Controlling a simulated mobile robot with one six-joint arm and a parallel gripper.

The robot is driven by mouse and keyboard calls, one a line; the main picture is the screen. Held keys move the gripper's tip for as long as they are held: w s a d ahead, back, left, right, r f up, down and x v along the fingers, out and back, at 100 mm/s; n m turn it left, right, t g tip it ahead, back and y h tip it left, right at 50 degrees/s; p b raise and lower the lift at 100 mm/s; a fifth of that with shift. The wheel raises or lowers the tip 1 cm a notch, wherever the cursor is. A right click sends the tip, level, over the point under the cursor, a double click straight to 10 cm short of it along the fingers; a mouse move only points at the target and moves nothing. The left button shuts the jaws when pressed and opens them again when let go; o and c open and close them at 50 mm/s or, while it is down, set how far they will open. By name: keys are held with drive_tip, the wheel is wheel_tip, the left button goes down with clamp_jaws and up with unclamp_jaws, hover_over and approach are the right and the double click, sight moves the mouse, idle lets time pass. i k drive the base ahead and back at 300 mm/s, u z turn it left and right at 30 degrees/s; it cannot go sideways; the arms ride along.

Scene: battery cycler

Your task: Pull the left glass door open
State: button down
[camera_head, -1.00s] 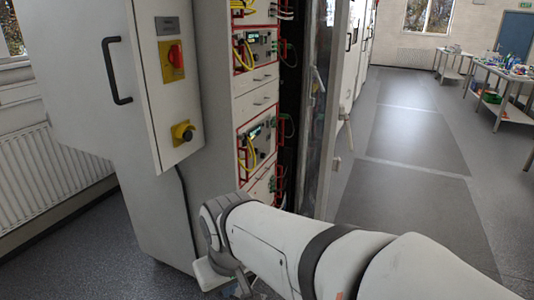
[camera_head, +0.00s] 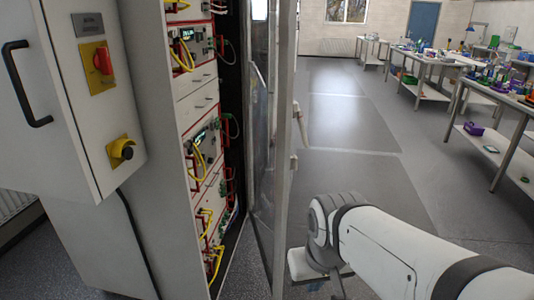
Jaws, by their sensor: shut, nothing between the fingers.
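A tall glass door (camera_head: 258,135) with a pale frame (camera_head: 285,150) stands swung out from the white cabinet (camera_head: 160,150), seen nearly edge-on. A wide gap shows the rack inside. A pale handle (camera_head: 300,125) sticks out from the door's right side, at mid height. My gripper (camera_head: 339,284) is low at the bottom of the picture, to the right of the door's lower frame and below the handle. It is shut and empty. Its tips are mostly hidden by my wrist and the picture's edge. I cannot tell whether it touches the door.
Rack units with yellow cables (camera_head: 200,160) fill the cabinet. Open grey floor (camera_head: 365,165) lies right of the door; benches (camera_head: 500,100) stand farther right.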

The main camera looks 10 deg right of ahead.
sight(288, 18)
drive_tip(key=u, duration=0.05)
drive_tip(key=i, duration=1)
drive_tip(key=z, duration=0.05)
